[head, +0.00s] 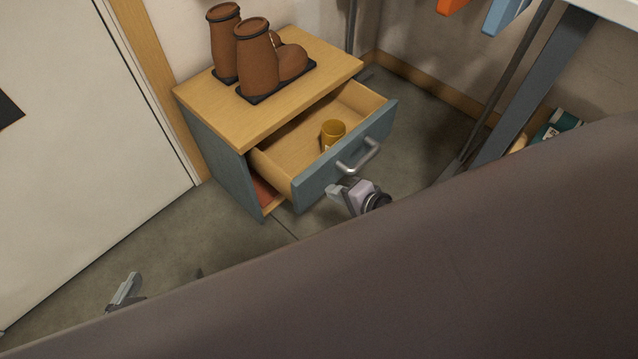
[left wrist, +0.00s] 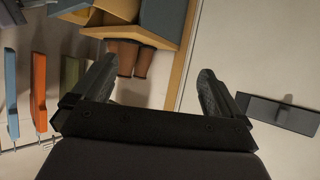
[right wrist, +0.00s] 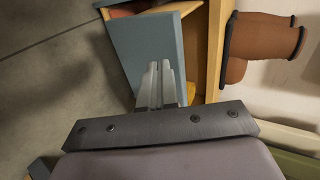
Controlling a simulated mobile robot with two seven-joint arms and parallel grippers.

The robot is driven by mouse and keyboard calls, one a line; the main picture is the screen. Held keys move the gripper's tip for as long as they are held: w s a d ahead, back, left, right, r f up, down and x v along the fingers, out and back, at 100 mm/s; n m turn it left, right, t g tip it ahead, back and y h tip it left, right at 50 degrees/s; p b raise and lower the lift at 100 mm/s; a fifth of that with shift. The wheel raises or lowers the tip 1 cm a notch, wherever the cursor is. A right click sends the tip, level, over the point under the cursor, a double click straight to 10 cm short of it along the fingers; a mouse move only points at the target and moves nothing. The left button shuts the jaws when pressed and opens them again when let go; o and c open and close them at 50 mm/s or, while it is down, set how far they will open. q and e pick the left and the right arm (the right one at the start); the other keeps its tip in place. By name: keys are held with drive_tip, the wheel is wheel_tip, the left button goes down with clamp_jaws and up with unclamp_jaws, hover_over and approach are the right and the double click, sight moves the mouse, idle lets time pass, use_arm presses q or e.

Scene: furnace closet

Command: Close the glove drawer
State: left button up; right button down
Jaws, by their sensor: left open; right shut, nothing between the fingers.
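The glove drawer (head: 310,180) stands pulled out of a low wooden cabinet, with a blue-grey front and a bar handle (head: 358,158). My left gripper (head: 124,288) is open and empty, low over the floor near the white door. Its fingers (left wrist: 152,88) show spread apart in the left wrist view.
A white door (head: 80,150) is at the left. A dark slanted leg (head: 530,85) stands at the right. Floor in front of the cabinet is clear; my own body hides the lower right.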

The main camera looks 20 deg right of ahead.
sight(310, 178)
drive_tip(key=w, duration=0.1)
drive_tip(key=w+a, duration=0.1)
drive_tip(key=w, duration=0.1)
drive_tip(key=w+a+f+b, duration=0.1)
drive_tip(key=shift+w, duration=0.4)
use_arm(q)
drive_tip(key=shift+w+d+f+h, duration=0.2)
drive_tip(key=shift+d+h, duration=0.1)
drive_tip(key=shift+d, duration=0.2)
use_arm(e)
drive_tip(key=shift+w, duration=0.15)
use_arm(q)
drive_tip(key=shift+r, duration=0.1)
